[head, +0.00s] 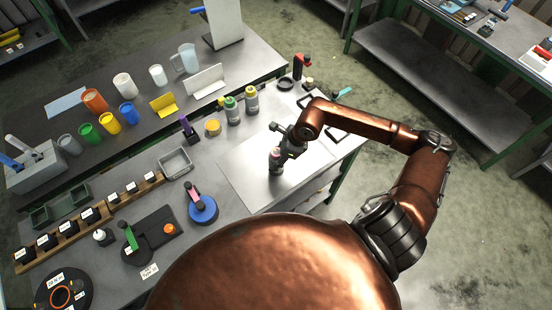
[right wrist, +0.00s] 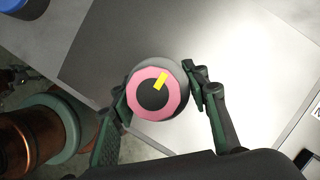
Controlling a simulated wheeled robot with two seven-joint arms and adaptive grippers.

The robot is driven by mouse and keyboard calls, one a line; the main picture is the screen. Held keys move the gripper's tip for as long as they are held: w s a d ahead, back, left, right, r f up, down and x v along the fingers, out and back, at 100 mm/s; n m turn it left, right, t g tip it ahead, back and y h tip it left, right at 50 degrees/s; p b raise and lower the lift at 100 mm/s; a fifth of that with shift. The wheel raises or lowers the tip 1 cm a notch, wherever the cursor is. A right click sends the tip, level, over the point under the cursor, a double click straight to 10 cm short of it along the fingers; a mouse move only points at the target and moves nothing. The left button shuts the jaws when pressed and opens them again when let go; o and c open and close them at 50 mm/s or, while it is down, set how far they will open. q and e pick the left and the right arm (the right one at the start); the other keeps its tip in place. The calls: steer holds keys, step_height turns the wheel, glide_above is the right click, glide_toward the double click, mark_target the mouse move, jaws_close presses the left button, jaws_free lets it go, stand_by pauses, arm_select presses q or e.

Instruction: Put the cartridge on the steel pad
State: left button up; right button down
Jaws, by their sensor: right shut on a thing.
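The cartridge (right wrist: 154,98) is grey with a pink ring, a dark centre and a yellow mark on its top. It shows in the head view (head: 276,163) as a small upright grey cylinder over the steel pad. My right gripper (right wrist: 157,82) is shut on it, one finger on each side; the gripper also shows in the head view (head: 281,148). The steel pad (head: 243,174) is a bright flat sheet under the gripper, also seen in the right wrist view (right wrist: 255,62). I cannot tell whether the cartridge's base touches the pad. My left gripper is out of view.
Yellow-and-grey bottles (head: 251,101) and an orange-yellow jar (head: 213,127) stand behind the pad. A blue round stand (head: 203,210) with a pink-topped piece is left of it. A grey tray (head: 176,164) lies farther left. Coloured cups (head: 94,101) line the back shelf.

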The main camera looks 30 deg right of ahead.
steer(key=c, duration=1.1)
jaws_free()
steer(key=v, duration=1.2)
